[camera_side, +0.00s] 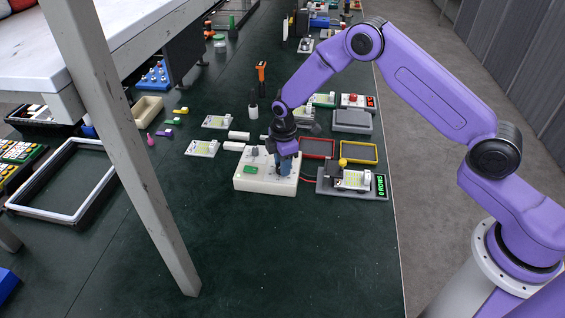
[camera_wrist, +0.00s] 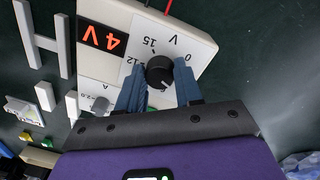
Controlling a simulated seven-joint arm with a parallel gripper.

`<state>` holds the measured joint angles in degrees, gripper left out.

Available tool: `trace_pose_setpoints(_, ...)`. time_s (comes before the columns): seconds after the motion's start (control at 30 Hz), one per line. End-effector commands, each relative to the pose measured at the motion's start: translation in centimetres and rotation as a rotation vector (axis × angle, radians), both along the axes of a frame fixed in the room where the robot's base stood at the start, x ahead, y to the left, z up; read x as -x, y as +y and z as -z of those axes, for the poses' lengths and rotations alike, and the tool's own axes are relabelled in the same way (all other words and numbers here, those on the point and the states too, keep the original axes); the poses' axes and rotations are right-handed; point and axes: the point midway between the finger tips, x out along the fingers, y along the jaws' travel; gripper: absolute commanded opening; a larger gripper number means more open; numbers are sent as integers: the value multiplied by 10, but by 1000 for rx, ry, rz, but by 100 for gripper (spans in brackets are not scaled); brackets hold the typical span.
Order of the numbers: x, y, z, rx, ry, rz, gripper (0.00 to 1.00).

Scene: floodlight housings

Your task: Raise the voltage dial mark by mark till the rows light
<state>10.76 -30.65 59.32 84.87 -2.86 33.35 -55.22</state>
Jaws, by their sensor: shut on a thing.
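A cream power supply box (camera_side: 262,185) stands on the green bench, below my gripper (camera_side: 287,168) in the side view. In the wrist view its panel (camera_wrist: 190,45) has a black voltage dial (camera_wrist: 160,72) with marks including 0, 12 and 15. My gripper (camera_wrist: 160,90) is shut on this dial, one blue finger on each side. The red display (camera_wrist: 101,37) reads 4V. A grey dial (camera_wrist: 100,104) marked A sits beside it. The test fixture (camera_side: 325,184) holds a light board (camera_side: 353,180), and its green display (camera_side: 380,187) appears to read 0 ROWS.
A red-rimmed tray (camera_side: 318,148) and a yellow-rimmed tray (camera_side: 358,152) lie behind the fixture. Small boards (camera_side: 202,148) and white bars (camera_side: 238,136) lie left of and behind the box. A white post (camera_side: 130,150) stands at left. The bench front is clear.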

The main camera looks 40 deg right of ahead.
Motion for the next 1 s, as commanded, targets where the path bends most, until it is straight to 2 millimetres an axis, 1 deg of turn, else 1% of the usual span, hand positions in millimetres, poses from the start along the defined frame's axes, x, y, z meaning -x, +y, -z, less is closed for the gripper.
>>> trace_pose_setpoints(0.3,1,1,0,1,0,295,5)
trace_pose_setpoints(0.6,1,2,0,1,0,535,5)
trace_pose_setpoints(0.8,1,2,0,0,-1,641,5)
trace_pose_setpoints(1.0,1,2,0,0,-1,701,5)
